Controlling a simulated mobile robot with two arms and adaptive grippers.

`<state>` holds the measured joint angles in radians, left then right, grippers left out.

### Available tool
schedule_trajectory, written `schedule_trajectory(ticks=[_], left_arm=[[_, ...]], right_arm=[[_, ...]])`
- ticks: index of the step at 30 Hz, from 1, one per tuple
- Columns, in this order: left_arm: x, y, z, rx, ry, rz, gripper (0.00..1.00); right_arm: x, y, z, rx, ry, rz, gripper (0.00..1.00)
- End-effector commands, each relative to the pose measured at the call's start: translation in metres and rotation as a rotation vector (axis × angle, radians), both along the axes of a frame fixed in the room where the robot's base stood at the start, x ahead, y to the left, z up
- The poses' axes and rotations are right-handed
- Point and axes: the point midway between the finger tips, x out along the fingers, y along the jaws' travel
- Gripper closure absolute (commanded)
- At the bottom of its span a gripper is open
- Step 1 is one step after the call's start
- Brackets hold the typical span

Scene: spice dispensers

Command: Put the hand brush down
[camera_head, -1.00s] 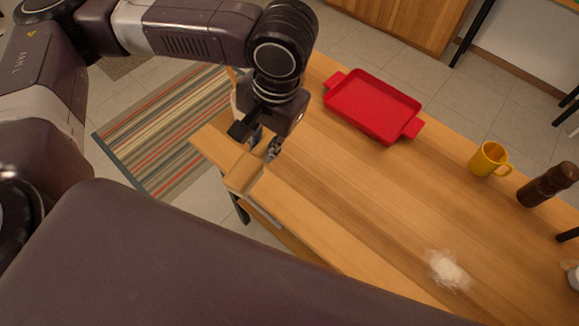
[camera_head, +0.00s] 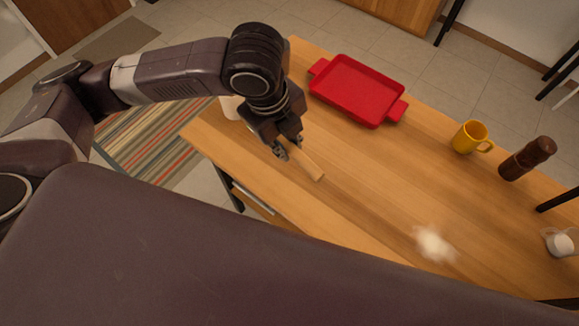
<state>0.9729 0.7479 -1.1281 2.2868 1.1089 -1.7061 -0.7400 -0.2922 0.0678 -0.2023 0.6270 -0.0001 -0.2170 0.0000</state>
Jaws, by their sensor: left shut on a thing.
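The hand brush (camera_head: 308,165) shows as a light wooden piece at my left gripper (camera_head: 289,150). The gripper is shut on it, over the left part of the wooden table (camera_head: 360,190). The brush points down and to the right. Its bristles cannot be made out, and I cannot tell whether it touches the tabletop. My right gripper is not in view.
A red tray (camera_head: 357,90) lies at the back of the table. A yellow mug (camera_head: 469,137) and a dark brown mill (camera_head: 527,158) stand to the right. A white powder patch (camera_head: 434,244) lies near the front. A white-topped container (camera_head: 561,243) is at the right edge. The table's middle is clear.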

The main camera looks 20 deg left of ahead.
Motion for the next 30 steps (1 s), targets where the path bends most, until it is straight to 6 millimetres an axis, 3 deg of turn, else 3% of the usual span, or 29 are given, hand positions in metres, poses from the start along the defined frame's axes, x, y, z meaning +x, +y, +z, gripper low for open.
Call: schedule_trajectory(ticks=[9,17,20,30], left_arm=[[0.004,-0.009,-0.005,-0.005,0.005,-0.455,1.0],[0.004,-0.01,-0.014,-0.004,0.008,-0.595,1.0],[0.003,-0.01,-0.032,-0.003,0.013,-0.602,1.0],[0.003,-0.009,-0.122,-0.001,0.011,-0.6,1.0]], right_arm=[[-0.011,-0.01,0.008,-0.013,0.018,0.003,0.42],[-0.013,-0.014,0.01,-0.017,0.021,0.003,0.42],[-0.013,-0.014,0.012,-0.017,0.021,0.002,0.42],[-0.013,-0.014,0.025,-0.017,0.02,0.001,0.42]])
